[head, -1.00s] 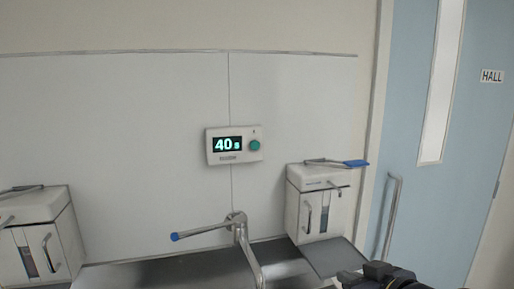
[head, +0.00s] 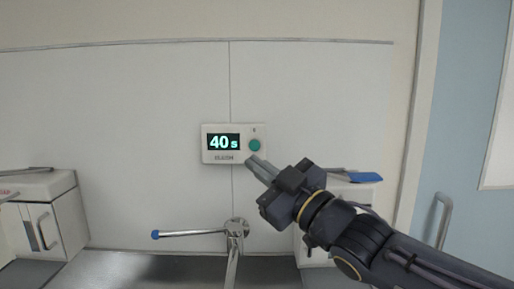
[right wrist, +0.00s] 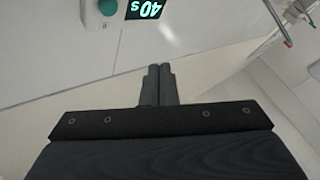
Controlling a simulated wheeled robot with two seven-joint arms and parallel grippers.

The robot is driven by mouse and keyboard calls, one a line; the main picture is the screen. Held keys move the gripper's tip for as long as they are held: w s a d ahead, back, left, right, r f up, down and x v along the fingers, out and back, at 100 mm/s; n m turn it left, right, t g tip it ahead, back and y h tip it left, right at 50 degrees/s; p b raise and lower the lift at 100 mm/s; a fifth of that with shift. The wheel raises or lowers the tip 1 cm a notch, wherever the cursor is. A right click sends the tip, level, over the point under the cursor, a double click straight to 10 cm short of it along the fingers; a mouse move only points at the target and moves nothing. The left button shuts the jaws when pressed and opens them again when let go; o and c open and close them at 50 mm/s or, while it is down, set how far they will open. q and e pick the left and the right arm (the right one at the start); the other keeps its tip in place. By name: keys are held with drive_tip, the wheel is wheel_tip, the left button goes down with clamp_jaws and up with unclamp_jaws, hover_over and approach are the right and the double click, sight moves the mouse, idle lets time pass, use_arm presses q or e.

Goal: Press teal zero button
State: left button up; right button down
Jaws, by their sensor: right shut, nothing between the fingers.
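The teal button (head: 254,145) is round and sits on the right side of a white wall timer (head: 212,156). The timer's dark display (head: 223,142) reads "40 s". My right gripper (head: 254,164) is shut and empty, with its fingertips just below the button in the head view. I cannot tell from the head view how far the tips are from the wall. In the right wrist view the teal button (right wrist: 107,7) and the display (right wrist: 144,9) are at the top edge, and the shut fingers (right wrist: 159,70) appear apart from them. My left gripper is not in view.
A tap with a blue-tipped lever (head: 190,234) stands below the timer over a grey sink (head: 150,270). White dispensers hang at left (head: 45,215) and at right, the right one partly hidden by my arm. A blue door (head: 470,130) is at the right.

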sight(254, 146)
drive_tip(key=shift+w+d+p, duration=0.1)
drive_tip(key=shift+w+p, duration=2.2)
drive_tip(key=shift+w, duration=2.15)
drive_tip(key=shift+w, duration=0.1)
drive_tip(key=shift+w, duration=0.35)
